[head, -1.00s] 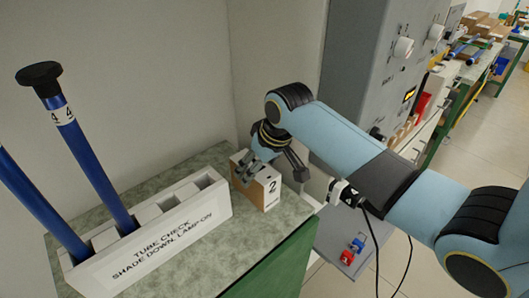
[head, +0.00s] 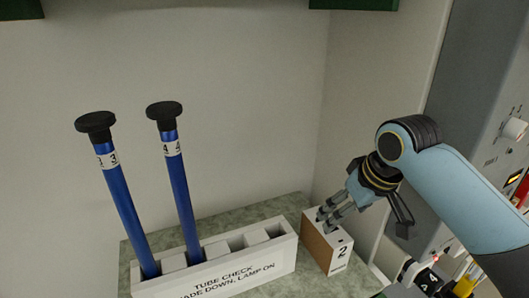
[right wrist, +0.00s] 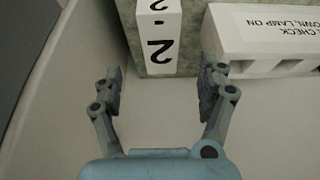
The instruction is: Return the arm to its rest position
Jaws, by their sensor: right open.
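My right gripper (head: 328,218) is at the upper left of the small box marked 2 (head: 340,254), with its fingertips overlapping the box top in the head view. In the right wrist view my gripper (right wrist: 162,88) is open, its fingers apart with nothing between the tips. The white face of the box marked 2 (right wrist: 160,42) shows ahead of them there. I cannot tell whether the fingers touch the box. My right arm (head: 460,190) reaches in from the right. My left gripper is not in view.
A white rack (head: 235,276) labelled TUBE CHECK holds two blue, black-capped tubes (head: 125,210) (head: 182,195) in its left slots; other slots are empty. A grey panel with knobs (head: 475,90) stands at the right. Walls close in behind the speckled bench top (head: 265,207).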

